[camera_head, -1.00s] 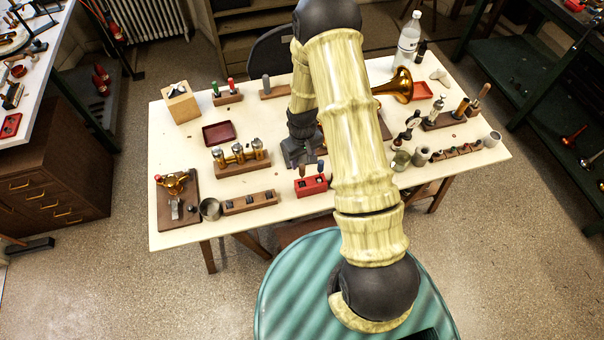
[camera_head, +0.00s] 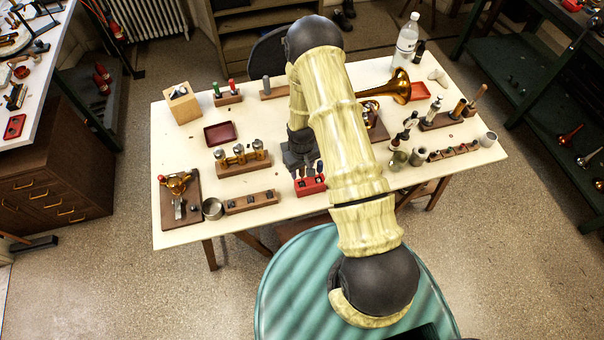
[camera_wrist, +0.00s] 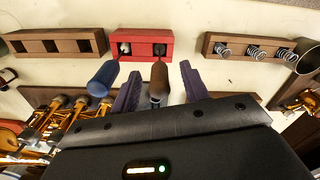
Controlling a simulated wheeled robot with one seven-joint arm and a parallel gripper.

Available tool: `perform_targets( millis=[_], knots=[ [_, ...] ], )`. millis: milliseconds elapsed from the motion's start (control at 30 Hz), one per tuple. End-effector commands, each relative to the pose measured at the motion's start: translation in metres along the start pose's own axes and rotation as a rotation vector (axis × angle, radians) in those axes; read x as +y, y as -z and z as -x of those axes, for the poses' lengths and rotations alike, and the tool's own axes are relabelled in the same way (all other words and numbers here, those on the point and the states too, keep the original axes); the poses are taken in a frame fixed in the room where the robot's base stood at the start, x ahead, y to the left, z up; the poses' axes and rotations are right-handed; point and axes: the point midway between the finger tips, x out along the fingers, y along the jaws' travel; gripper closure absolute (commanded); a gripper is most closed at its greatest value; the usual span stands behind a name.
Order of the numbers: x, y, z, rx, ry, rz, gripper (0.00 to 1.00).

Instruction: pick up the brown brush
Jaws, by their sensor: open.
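The brown brush (camera_wrist: 159,80) shows in the wrist view as a brown handle pointing up towards the camera, over the red block (camera_wrist: 147,44). My gripper (camera_wrist: 160,86) is open, with its two dark purple fingers on either side of the brown handle. I cannot tell whether either finger touches it. A blue handle (camera_wrist: 103,78) stands just left of the left finger, outside the jaws. In the head view the red block (camera_head: 311,186) is at the table's near middle, with my gripper (camera_head: 302,163) just behind it; the handles are too small to tell apart there.
Wooden socket blocks flank the red block, left (camera_wrist: 56,42) and right with springs (camera_wrist: 250,50). A rack of brass valves (camera_head: 242,160) stands to the left. A dark red tray (camera_head: 220,133) and a brass horn (camera_head: 392,90) lie farther back. The table between the tray and my gripper is clear.

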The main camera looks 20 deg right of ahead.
Motion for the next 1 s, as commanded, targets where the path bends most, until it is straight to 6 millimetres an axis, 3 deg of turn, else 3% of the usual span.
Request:
perform_targets(
  millis=[600,833,1000],
  knots=[
    [0.0010,-0.0002,-0.0046,0.000,0.000,-0.002,0.55],
    [0.0009,-0.0002,-0.0046,0.000,0.000,-0.002,0.98],
    [0.0010,-0.0001,-0.0045,0.000,0.000,-0.002,1.00]
  ],
)
